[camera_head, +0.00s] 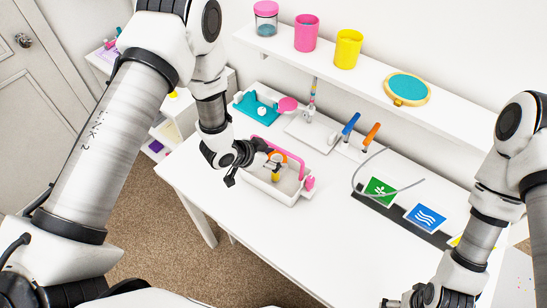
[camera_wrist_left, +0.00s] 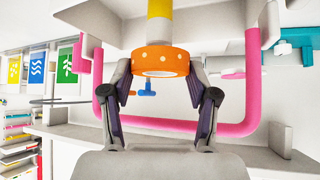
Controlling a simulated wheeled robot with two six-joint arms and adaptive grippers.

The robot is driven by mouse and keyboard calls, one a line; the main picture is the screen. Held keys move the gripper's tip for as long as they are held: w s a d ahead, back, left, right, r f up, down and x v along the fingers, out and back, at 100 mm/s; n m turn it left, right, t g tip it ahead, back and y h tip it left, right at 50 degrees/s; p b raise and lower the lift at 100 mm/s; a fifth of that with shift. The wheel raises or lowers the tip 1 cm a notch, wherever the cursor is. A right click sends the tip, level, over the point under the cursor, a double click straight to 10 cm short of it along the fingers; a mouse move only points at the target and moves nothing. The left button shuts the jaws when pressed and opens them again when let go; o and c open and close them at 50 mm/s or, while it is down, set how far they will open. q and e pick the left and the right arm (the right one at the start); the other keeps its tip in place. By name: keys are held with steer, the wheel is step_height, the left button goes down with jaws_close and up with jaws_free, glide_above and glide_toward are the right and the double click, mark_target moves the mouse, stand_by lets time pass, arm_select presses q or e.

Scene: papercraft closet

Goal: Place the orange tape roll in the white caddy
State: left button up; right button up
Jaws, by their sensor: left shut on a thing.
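The white caddy (camera_head: 268,191) with a pink handle (camera_head: 291,151) stands on the white table. My left gripper (camera_head: 272,161) is at the caddy, beside the handle. It is shut on the orange tape roll (camera_head: 280,156), which shows white dots between the two fingers in the left wrist view (camera_wrist_left: 160,61). The roll appears over the caddy's opening; I cannot tell whether it touches the caddy. A yellow and white item (camera_wrist_left: 160,10) shows right by the roll. My right gripper (camera_head: 393,303) is barely in view at the bottom edge, its fingers unclear.
A teal stand (camera_head: 257,108), blue (camera_head: 351,123) and orange (camera_head: 371,134) handled tools and a grey cable (camera_head: 357,172) lie behind the caddy. A shelf (camera_head: 375,78) hangs above. The front table is clear.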

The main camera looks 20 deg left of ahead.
arm_select(q)
steer(key=shift+s+f+b, duration=0.1)
steer(key=shift+f+b, duration=0.2)
steer(key=shift+f, duration=0.2)
arm_select(e)
steer(key=shift+s+f, duration=0.1)
steer(key=shift+f, duration=0.25)
arm_select(q)
steer(key=o, duration=0.9)
steer(key=shift+r, duration=0.2)
arm_select(e)
steer(key=shift+r, duration=0.15)
step_height(320, 180, up, 3)
steer(key=p, duration=0.3)
arm_select(q)
steer(key=p+v, duration=0.5)
steer(key=v, duration=0.7)
steer(key=shift+r, duration=0.35)
arm_select(e)
step_height(320, 180, up, 5)
steer(key=shift+f, duration=0.1)
